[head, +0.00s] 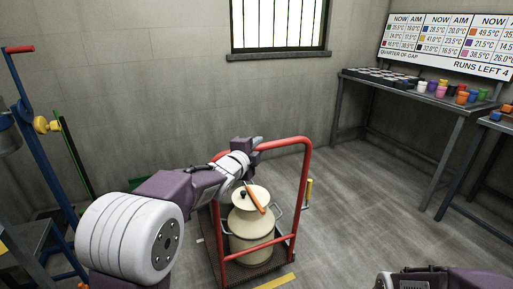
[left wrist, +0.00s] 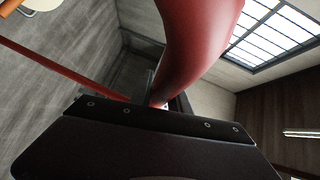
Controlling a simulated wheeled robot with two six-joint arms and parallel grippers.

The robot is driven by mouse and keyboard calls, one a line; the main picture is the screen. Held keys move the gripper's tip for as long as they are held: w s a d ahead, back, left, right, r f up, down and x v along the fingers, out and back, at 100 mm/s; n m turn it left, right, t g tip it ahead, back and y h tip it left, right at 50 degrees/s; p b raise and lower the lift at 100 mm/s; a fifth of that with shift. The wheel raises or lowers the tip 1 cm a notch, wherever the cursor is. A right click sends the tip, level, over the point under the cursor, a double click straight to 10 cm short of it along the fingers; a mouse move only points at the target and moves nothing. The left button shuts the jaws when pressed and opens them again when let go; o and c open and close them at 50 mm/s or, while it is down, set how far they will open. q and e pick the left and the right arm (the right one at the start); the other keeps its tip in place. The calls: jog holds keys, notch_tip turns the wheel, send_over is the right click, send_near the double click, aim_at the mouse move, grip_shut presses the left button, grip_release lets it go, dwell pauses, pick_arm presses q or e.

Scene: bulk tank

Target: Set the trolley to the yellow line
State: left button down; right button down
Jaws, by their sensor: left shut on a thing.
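The trolley has a red tubular handle frame (head: 307,185) and a dark mesh deck (head: 232,272). A cream can (head: 250,243) with a lid stands on it, with an orange-handled tool lying across the top. My left gripper (head: 256,143) is shut on the trolley's top rail; in the left wrist view the red rail (left wrist: 195,45) runs up from the jaws. A yellow line (head: 276,283) lies on the floor at the trolley's near edge, partly in view. Part of my right arm shows at the lower right; its gripper is out of view.
A blue stand (head: 40,150) with a red handle and yellow knob is at left. Benches with colored cups (head: 440,90) line the right wall below a board (head: 450,45).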

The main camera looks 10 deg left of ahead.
pick_arm(q)
jog(key=shift+f, duration=0.3)
jog(key=c, duration=1.4)
grip_release()
jog(key=shift+d, duration=0.1)
jog(key=shift+o, duration=0.7)
jog(key=shift+r, duration=0.1)
jog(key=shift+s+r, duration=0.15)
jog(key=shift+s, duration=0.1)
jog(key=p+v, duration=0.1)
jog(key=v, duration=0.7)
jog(key=shift+s+p, duration=0.3)
jog(key=shift+p, duration=0.05)
